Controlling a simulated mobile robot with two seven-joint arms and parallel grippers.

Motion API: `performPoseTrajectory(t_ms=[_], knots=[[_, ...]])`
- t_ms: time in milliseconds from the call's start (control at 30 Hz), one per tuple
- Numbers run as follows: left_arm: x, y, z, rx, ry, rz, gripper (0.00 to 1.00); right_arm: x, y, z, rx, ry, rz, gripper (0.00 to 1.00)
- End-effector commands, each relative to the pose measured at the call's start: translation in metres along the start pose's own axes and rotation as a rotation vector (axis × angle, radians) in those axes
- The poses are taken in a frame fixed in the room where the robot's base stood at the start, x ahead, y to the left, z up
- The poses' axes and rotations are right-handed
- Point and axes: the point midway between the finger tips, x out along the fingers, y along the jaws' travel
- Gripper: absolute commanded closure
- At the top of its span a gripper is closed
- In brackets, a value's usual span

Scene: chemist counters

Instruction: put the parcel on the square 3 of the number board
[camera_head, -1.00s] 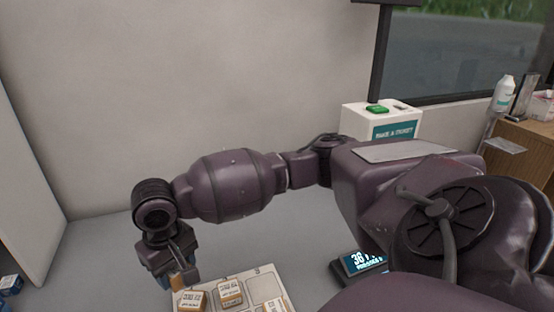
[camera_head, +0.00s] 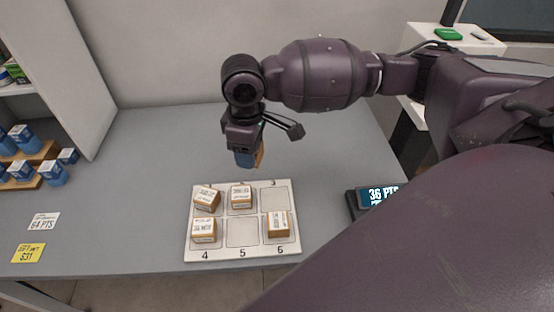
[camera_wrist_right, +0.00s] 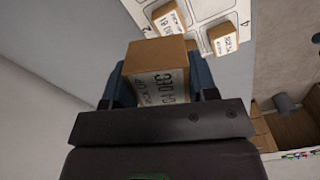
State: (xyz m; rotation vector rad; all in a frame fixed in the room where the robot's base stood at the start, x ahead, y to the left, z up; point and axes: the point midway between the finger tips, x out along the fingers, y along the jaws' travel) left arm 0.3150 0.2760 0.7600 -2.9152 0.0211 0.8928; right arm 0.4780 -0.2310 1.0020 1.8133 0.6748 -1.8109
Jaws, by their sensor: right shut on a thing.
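My right gripper (camera_head: 246,158) is shut on a brown parcel (camera_wrist_right: 160,62) with a white label. It holds the parcel in the air, in the picture just above the back edge of the number board (camera_head: 242,254). In the head view only a brown side of this parcel (camera_head: 260,156) shows beside the blue fingers. Square 3 (camera_head: 274,197) at the board's back right is bare. Other parcels stand on square 1 (camera_head: 207,198), square 2 (camera_head: 241,197), square 4 (camera_head: 204,230) and square 6 (camera_head: 278,224). My left gripper is not in view.
Square 5 (camera_head: 242,232) is bare. A dark points display (camera_head: 378,196) stands right of the board. Blue boxes (camera_head: 52,173) on wooden steps and price cards (camera_head: 29,252) are at the left. The grey counter (camera_head: 150,150) is clear behind and left of the board.

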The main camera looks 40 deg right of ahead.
Motion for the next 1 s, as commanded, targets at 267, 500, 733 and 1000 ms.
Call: performPoseTrajectory(t_ms=[267,500,733,1000], knots=[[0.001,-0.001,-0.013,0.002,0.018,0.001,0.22,-0.015,0.005,0.016,-0.447,0.001,0.001,0.76],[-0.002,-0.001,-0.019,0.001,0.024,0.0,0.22,-0.027,0.009,0.03,-0.84,0.0,0.002,0.76],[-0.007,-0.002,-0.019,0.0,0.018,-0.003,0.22,-0.037,0.012,0.042,-1.2,-0.003,0.003,0.76],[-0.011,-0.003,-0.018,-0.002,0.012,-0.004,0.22,-0.043,0.013,0.05,-1.454,-0.005,0.001,0.76]])
